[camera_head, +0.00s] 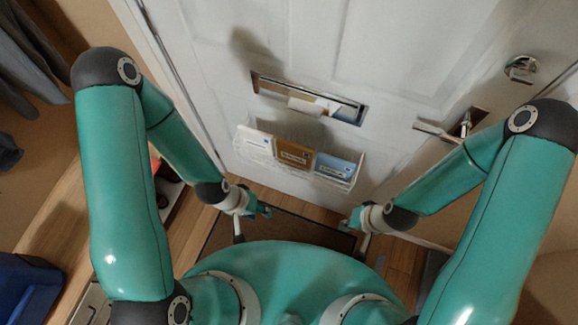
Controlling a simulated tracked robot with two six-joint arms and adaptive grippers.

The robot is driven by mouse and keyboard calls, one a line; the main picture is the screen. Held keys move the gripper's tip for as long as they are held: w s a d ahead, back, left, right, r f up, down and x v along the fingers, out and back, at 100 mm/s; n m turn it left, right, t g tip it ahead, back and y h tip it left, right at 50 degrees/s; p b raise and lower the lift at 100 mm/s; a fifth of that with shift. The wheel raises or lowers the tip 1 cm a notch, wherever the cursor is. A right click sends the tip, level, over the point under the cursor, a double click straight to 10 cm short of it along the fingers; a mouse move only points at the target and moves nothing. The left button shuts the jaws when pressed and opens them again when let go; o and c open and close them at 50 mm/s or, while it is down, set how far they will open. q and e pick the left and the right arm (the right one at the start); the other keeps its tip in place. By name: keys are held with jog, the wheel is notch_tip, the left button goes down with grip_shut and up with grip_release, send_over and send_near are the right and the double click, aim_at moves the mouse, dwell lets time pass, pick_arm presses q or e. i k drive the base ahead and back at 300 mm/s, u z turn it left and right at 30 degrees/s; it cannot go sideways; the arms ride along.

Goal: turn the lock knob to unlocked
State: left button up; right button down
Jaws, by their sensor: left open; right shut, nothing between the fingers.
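The lock knob (521,68) is a small shiny metal piece high on the right side of the white door (400,50). It sits above the lever handle (440,129). Its exact angle is too small to tell. My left gripper (265,212) is open and empty, low in front of the door, below the wire basket. My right gripper (346,224) is shut and empty, also low and well below the knob. Neither gripper touches the knob or the handle.
A mail slot (350,112) with paper in it is in the door. A wire basket (240,146) below holds several envelopes. A dark doormat (221,235) lies on the wooden floor. Clothes (30,65) hang at left, above a blue bin (30,285).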

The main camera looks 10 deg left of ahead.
aim_at(521, 74)
jog(key=z, duration=0.05)
jog(key=k, duration=0.75)
jog(key=u, duration=0.25)
jog(key=i, duration=0.75)
jog(key=z, duration=1.35)
